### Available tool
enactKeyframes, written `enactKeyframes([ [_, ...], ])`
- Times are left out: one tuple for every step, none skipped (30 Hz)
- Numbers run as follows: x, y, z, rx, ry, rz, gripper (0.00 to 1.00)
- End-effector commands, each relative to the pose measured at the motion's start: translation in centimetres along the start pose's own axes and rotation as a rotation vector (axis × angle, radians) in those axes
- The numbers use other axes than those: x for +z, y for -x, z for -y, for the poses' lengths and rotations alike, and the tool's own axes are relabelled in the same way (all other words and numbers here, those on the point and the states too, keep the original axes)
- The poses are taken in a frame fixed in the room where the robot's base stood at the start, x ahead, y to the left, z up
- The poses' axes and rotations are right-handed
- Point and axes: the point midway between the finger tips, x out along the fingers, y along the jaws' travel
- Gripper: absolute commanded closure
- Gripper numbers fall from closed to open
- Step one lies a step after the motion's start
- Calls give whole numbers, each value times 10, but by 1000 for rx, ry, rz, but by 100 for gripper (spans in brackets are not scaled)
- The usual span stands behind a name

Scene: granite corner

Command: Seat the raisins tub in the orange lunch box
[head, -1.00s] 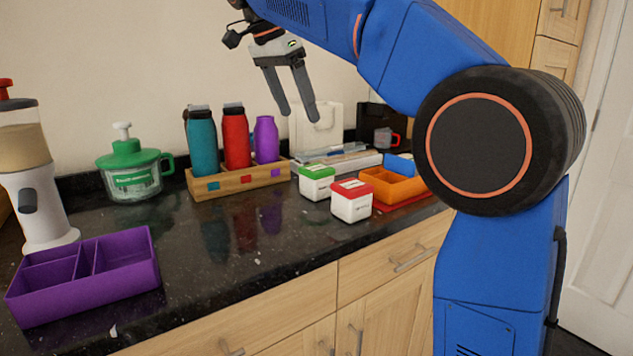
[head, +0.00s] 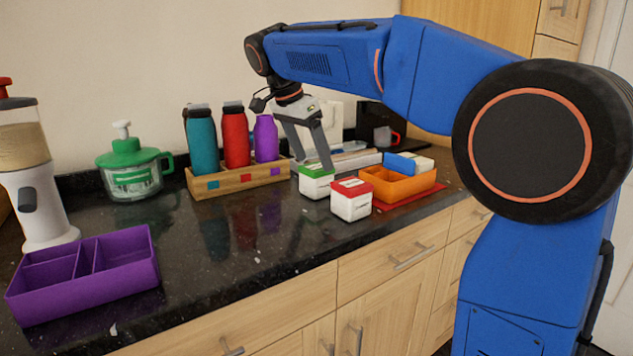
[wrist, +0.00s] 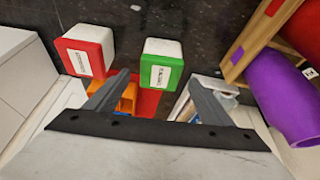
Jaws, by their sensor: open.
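A white tub with a green lid (head: 317,182) stands on the dark counter; it also shows in the wrist view (wrist: 161,66). A white tub with a red lid (head: 351,200) stands just in front and to its right, and in the wrist view (wrist: 84,52) it is on the left. Their labels are too small to read, so I cannot tell which is the raisins tub. The orange lunch box (head: 398,189) sits on a red mat to their right, partly hidden by my gripper in the wrist view. My gripper (head: 313,167) is open and empty, pointing down close to the green-lidded tub.
A blue item (head: 400,162) and a white one are at the lunch box's back. A wooden rack (head: 240,180) with teal, red and purple bottles stands left of the tubs. A purple divided box (head: 85,278), a green-lidded chopper (head: 133,175) and a dispenser are farther left. The front-middle counter is clear.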

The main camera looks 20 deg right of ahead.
Motion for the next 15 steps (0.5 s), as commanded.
enactKeyframes([
  [0,-7,0,2,0,0,25],
  [0,-11,0,2,0,0,25],
  [0,-15,0,2,0,0,25],
  [0,-18,0,2,-1,0,25],
  [0,-20,0,1,-1,0,25],
  [0,-22,0,1,-1,0,25],
  [0,-23,0,0,-1,0,25],
  [0,-24,0,0,-1,0,25],
  [0,-24,0,0,-1,0,25],
  [0,-24,0,0,-1,0,25],
  [0,-24,0,0,0,0,25],
  [0,-24,0,0,0,0,25],
  [0,-24,0,0,0,0,25],
  [0,-24,0,0,0,0,25],
  [0,-24,0,0,0,0,30],
])
